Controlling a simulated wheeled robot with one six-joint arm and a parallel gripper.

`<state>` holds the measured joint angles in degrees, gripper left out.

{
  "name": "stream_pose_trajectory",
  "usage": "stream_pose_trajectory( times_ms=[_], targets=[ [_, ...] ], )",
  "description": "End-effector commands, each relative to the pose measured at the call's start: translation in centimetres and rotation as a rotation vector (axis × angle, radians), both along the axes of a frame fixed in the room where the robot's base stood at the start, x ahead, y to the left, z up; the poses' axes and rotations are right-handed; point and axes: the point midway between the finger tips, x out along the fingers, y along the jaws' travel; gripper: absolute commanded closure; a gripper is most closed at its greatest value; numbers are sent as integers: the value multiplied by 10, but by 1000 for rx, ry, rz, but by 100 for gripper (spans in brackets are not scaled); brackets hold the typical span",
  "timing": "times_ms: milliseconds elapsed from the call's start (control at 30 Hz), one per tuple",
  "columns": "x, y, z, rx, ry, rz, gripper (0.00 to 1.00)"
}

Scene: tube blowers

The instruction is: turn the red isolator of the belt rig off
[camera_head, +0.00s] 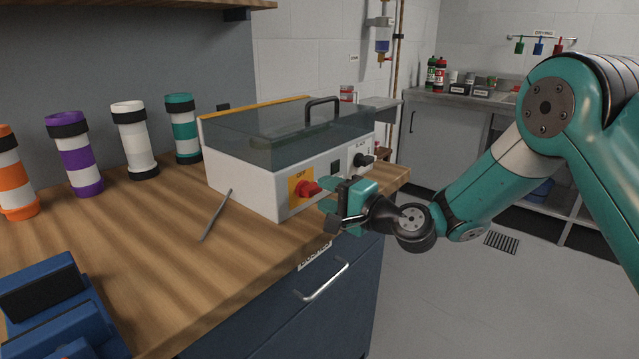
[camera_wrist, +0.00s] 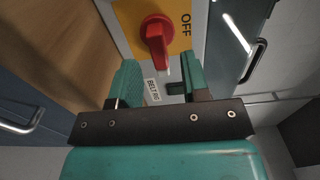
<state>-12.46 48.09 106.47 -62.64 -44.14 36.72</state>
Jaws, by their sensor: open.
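The belt rig (camera_head: 250,178) is a white box with a clear cover on the wooden bench. Its red isolator (camera_head: 308,188) sits on a yellow plate on the front face, with OFF printed above it. The isolator's handle points right, about a quarter turn from OFF. In the wrist view the red isolator (camera_wrist: 157,38) lies just beyond the fingertips, its handle pointing down the picture and OFF to its right. My gripper (camera_head: 329,194) is open in front of the isolator. Its teal fingers (camera_wrist: 158,76) stand apart with nothing held between them.
A black knob (camera_head: 362,160) is on the same face, right of my gripper. A grey rod (camera_head: 216,214) lies on the bench left of the rig. A drawer handle (camera_head: 322,281) projects below.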

Motion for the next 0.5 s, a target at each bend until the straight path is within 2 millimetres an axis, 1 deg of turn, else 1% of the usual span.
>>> stream_pose_trajectory(
  times_ms=[33,200,500],
  targets=[
    [4,7,1,-2,-1,3,57],
    [14,19,0,-1,0,1,57],
    [17,22,-1,-1,1,0,57]
  ],
)
